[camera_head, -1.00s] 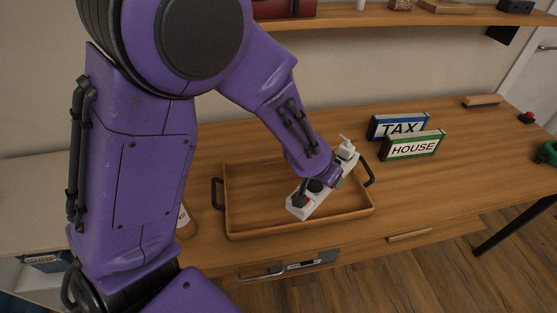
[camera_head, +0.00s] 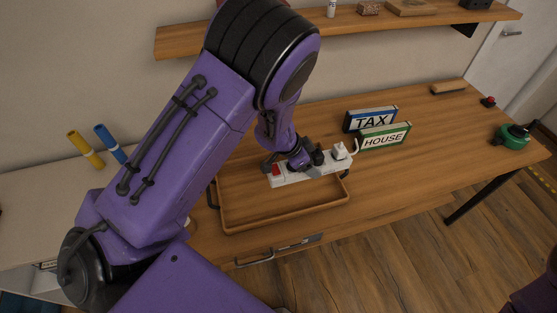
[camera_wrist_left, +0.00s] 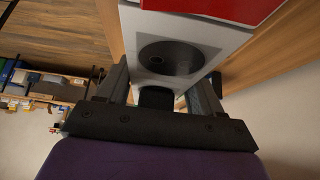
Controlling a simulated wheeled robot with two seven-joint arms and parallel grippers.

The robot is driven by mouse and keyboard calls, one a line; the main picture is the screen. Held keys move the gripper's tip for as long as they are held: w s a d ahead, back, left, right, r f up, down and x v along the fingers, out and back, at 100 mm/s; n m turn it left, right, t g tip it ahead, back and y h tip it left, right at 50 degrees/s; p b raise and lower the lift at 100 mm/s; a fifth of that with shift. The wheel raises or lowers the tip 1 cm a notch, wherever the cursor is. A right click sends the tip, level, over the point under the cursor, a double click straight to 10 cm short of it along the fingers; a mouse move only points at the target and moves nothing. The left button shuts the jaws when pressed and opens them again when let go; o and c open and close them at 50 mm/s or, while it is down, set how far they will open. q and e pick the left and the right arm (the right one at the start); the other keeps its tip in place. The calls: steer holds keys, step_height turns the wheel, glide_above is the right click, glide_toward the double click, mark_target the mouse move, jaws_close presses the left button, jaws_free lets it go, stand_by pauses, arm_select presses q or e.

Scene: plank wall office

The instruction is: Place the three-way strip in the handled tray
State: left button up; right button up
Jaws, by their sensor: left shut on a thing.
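The white three-way strip (camera_head: 322,168) has a red switch at its left end and a white plug near its right end. It shows over the back right part of the handled tray (camera_head: 285,216); I cannot tell whether it touches the tray. My left gripper (camera_head: 304,164) is shut on the strip near its middle, coming from above. In the left wrist view the strip (camera_wrist_left: 176,40) fills the space between the fingers, with a round socket and part of the red switch showing. The tray is wooden with dark handles, its left handle partly behind my arm. My right gripper is not in view.
A blue TAX binder (camera_head: 371,119) and a green HOUSE binder (camera_head: 385,136) stand right of the tray, close to the strip's plug end. A green round object (camera_head: 513,137) sits far right. A shelf (camera_head: 350,25) hangs above. The tray's front left floor is bare.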

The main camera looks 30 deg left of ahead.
arm_select(q)
steer(key=shift+s+a, duration=0.1)
steer(key=shift+a, duration=0.2)
steer(key=a+f+b, duration=0.2)
steer(key=a+f, duration=0.1)
steer(key=a, duration=0.1)
steer(key=w+a+f+b, duration=0.1)
steer(key=a+f+b, duration=0.2)
steer(key=a, duration=0.1)
steer(key=w+a+f+b, duration=0.1)
steer(key=a+f+b, duration=0.1)
steer(key=a+f, duration=0.1)
steer(key=shift+a+f, duration=0.15)
steer(key=shift+a, duration=0.4)
steer(key=shift+a+f+b, duration=0.1)
steer(key=shift+a+b, duration=0.15)
steer(key=shift+b, duration=0.05)
steer(key=shift+w+a+f+b, duration=0.1)
steer(key=shift+a+f+b, duration=0.05)
steer(key=shift+f+b, duration=0.15)
steer(key=f+b, duration=0.2)
steer(key=b, duration=0.1)
steer(key=f+b, duration=0.1)
steer(key=b, duration=0.1)
steer(key=shift+a+f, duration=0.15)
steer(key=shift+a, duration=0.1)
steer(key=o, duration=1.3)
